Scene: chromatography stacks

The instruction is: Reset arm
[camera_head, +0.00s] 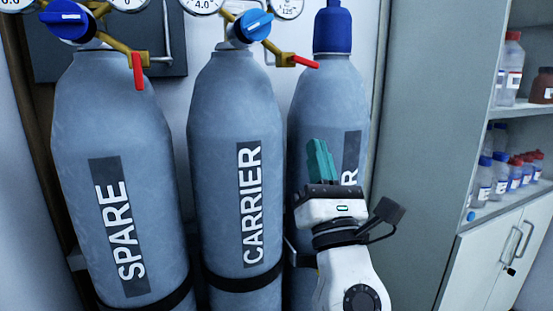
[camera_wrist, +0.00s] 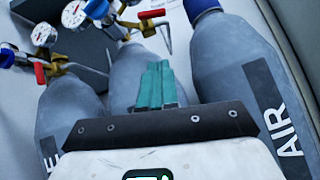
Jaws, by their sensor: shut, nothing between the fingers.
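My gripper (camera_head: 320,160) is in front of the right-hand cylinder in the head view, its teal fingers pointing up and pressed together, with nothing between them. The closed fingers also show in the wrist view (camera_wrist: 156,85). Three grey gas cylinders stand in a row: one labelled SPARE (camera_head: 110,130) at left, one labelled CARRIER (camera_head: 235,110) in the middle, and one at right (camera_head: 330,90), whose label is partly hidden behind my gripper in the head view. The wrist view shows that label as AIR on the right cylinder (camera_wrist: 235,60).
Blue-knobbed regulators with red levers (camera_head: 137,72) and gauges top the SPARE and CARRIER cylinders. The right cylinder has a blue cap (camera_head: 333,28). Dark straps (camera_head: 245,283) cross the cylinders low down. A cabinet (camera_head: 420,130) with shelved bottles (camera_head: 510,68) and lower doors (camera_head: 490,265) stands at right.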

